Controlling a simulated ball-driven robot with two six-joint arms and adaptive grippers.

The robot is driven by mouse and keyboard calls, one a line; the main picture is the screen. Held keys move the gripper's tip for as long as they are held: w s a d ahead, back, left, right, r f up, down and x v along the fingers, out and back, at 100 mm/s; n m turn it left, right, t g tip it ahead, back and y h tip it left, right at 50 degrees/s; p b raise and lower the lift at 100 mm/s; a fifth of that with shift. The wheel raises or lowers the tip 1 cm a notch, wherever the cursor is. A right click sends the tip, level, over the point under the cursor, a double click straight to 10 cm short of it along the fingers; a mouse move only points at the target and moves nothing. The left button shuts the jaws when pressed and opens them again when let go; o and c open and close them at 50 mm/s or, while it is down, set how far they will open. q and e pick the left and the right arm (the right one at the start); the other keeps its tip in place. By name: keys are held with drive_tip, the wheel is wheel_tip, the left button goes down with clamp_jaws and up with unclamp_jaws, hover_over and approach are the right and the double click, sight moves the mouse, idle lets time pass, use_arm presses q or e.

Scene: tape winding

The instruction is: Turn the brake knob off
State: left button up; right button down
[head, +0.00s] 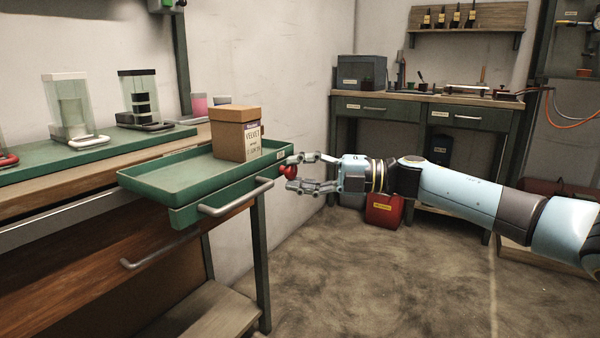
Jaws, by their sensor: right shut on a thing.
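A small round red knob (288,172) sits at the right end of the green tray, near the tray's front corner. It appears to be the brake knob. My right gripper (296,173) comes in from the right and its fingers are closed around the red knob, one finger above and one below. The fingers hide part of the knob, and I cannot tell its turn position. My left gripper is not in view.
The green tray (158,183) juts from the bench and carries a cardboard box (228,135). Its grey handle (236,198) is in front. Clear-walled dispensers (73,105) stand behind at left. A workbench (430,100) and red container (384,211) are at the back. The floor between is clear.

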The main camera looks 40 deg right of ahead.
drive_tip(key=shift+f, duration=0.1)
drive_tip(key=c, duration=1)
unclamp_jaws()
drive_tip(key=v, duration=1.2)
